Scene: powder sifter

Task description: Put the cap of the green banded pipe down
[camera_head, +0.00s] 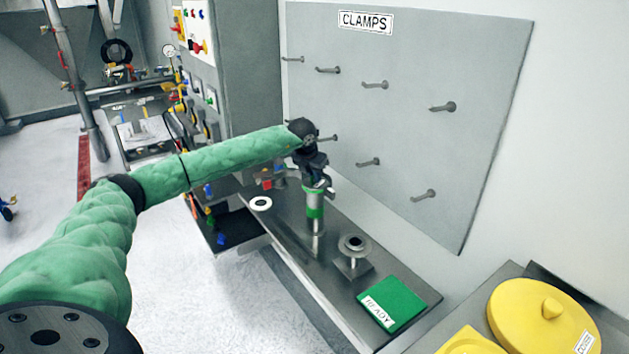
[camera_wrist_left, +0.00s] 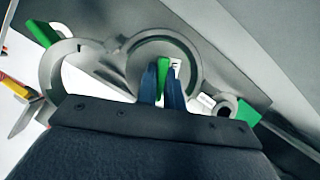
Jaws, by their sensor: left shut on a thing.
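My left gripper (camera_head: 317,186) is at the green banded pipe (camera_head: 315,212), which stands upright on the grey metal bench. In the left wrist view, the blue fingers (camera_wrist_left: 163,88) are shut on a thin green upright piece (camera_wrist_left: 163,74), which looks like the grip of the cap. A round grey rim (camera_wrist_left: 194,75) with a green arc surrounds the fingertips. The gripper hides the top of the pipe in the head view. I cannot tell whether the cap touches the pipe. My right gripper is out of view.
A flanged stand (camera_head: 352,244) and a green READY mat (camera_head: 396,304) are on the bench. The CLAMPS board (camera_head: 400,110) with pegs rises behind. A yellow lid (camera_head: 530,318) is at the right. Bench between stand and mat is clear.

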